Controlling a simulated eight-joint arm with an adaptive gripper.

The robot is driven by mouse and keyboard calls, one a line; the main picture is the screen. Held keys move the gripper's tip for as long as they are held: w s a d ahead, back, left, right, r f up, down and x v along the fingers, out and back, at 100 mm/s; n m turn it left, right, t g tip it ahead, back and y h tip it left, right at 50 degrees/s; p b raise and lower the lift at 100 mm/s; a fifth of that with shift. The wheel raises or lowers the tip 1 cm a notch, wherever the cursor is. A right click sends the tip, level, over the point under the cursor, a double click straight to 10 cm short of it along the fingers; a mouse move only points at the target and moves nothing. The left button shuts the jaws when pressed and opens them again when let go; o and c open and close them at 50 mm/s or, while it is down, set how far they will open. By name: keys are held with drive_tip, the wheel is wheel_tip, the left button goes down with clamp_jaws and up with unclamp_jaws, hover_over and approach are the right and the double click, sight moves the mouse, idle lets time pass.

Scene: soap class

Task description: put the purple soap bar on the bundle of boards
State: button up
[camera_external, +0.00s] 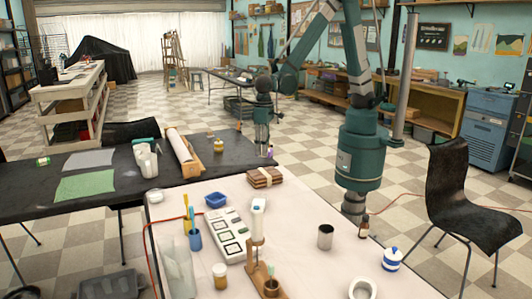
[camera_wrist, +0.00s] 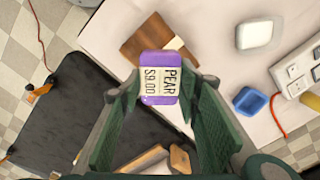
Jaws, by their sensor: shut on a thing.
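The purple soap bar (camera_wrist: 158,88) has a pale label reading "PEAR $9.00". It is held between the fingertips of my gripper (camera_wrist: 163,86) in the wrist view. In the external view my gripper (camera_external: 264,146) hangs above the far edge of the pale table, with a bit of the purple bar (camera_external: 270,152) at its tip. The bundle of boards (camera_external: 264,177) is a brown stack with a pale band, lying on that table below my gripper. In the wrist view the bundle (camera_wrist: 140,42) lies behind the bar, which partly covers it.
A blue dish (camera_external: 215,200) and a white tray with several compartments (camera_external: 228,234) are near the bundle. A metal can (camera_external: 325,237) stands to the right. A black table (camera_external: 95,185) adjoins at left.

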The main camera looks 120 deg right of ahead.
hover_over(264, 173)
drive_tip(key=shift+s+d+f+b, duration=0.1)
drive_tip(key=shift+d+f+b, duration=0.1)
drive_tip(key=shift+f, duration=1.1)
drive_tip(key=shift+d+f+b, duration=0.1)
drive_tip(key=shift+f+b, duration=0.05)
drive_tip(key=shift+f, duration=1.15)
drive_tip(key=shift+f, duration=0.15)
drive_tip(key=shift+f+b, duration=0.3)
drive_tip(key=shift+f, duration=1.45)
drive_tip(key=shift+f, duration=0.2)
drive_tip(key=o, duration=1)
drive_tip(key=shift+c, duration=0.2)
drive_tip(key=shift+r, duration=0.15)
drive_tip(key=shift+r+p, duration=0.85)
drive_tip(key=shift+r, duration=5.25)
